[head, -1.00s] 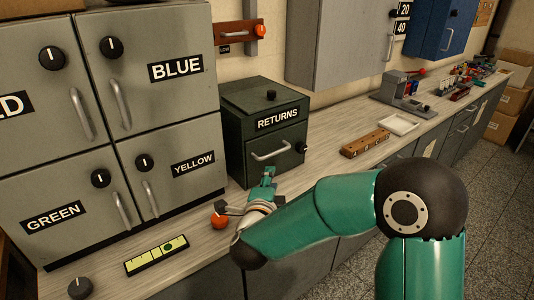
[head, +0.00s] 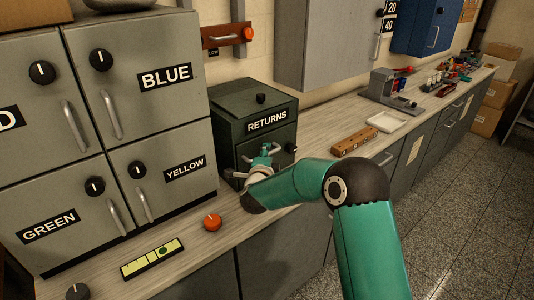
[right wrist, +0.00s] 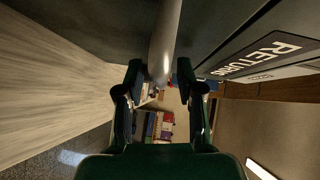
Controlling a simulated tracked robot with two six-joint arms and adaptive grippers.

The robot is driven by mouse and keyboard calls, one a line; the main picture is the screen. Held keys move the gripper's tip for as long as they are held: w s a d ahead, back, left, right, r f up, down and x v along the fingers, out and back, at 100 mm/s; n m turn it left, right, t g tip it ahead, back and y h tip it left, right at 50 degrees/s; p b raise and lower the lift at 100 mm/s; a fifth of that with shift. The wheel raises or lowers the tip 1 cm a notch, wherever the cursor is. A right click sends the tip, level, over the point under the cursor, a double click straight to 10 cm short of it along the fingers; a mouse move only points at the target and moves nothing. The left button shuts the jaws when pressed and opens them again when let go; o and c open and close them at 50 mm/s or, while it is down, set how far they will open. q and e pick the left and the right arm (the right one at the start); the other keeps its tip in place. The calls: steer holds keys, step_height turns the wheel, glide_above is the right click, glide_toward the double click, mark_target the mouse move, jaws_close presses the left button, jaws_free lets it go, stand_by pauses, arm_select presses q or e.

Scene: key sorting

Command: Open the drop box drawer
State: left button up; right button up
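The dark green drop box (head: 228,112) labelled RETURNS stands on the counter beside the grey lockers, and its drawer front looks closed. A black knob sits on the right of the drawer front. My right gripper (head: 264,152) is at the drawer front, at the handle. In the right wrist view the pale bar handle (right wrist: 166,35) runs between the two fingers of my right gripper (right wrist: 163,82). The fingers are apart, one on each side of the bar, and I see no clear contact. The gripper covers part of the handle in the head view. My left gripper is not in view.
Grey lockers (head: 155,130) stand left of the box. An orange knob (head: 212,221) and a yellow-green strip (head: 152,258) lie on the counter in front of them. A wooden block (head: 354,141) and a white tray (head: 386,122) lie to the right.

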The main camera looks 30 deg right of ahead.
steer(key=shift+w+d, duration=0.1)
steer(key=shift+w, duration=0.05)
jaws_close()
steer(key=shift+f, duration=0.1)
stand_by(0.3)
